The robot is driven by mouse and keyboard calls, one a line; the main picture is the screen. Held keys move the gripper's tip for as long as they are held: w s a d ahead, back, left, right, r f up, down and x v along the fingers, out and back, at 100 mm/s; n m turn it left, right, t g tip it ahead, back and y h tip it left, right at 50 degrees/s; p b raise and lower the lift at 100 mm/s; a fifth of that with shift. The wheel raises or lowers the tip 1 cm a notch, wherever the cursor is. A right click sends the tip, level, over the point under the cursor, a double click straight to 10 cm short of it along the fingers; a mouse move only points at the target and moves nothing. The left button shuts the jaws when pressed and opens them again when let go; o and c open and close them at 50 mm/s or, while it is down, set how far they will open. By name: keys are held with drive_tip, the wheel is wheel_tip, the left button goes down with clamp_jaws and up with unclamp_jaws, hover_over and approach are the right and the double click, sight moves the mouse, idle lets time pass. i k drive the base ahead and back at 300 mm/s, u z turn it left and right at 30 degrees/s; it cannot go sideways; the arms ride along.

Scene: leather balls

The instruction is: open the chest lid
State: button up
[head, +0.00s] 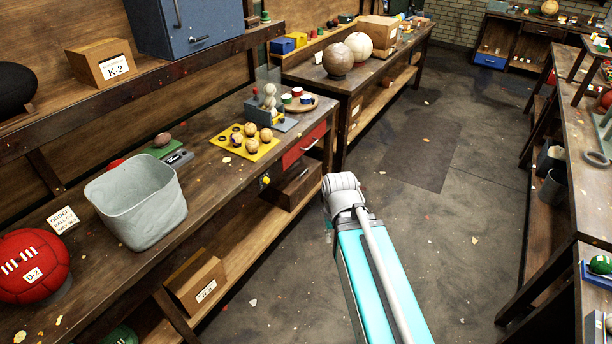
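A blue box (195,25) with a bar handle on its front stands on the raised shelf at the upper left; its top is cut off by the picture edge. A dark wooden box (293,187) sits on the lower shelf below the red drawer, partly hidden by the bench. I cannot tell for sure which of them is the chest, and no open lid shows. My arm reaches up from the bottom centre over the floor, apart from both. My gripper itself does not show.
The left bench holds a grey bin (137,205), a red ball (32,265), a yellow tray (244,142) of small balls and a carton (100,64) marked K-2. A red drawer (304,145) is in its front. The aisle floor (450,220) is mostly clear, with another bench (545,195) at right.

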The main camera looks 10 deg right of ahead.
sight(293, 177)
drive_tip(key=z, duration=0.95)
drive_tip(key=i, duration=1.9)
drive_tip(key=u, duration=0.95)
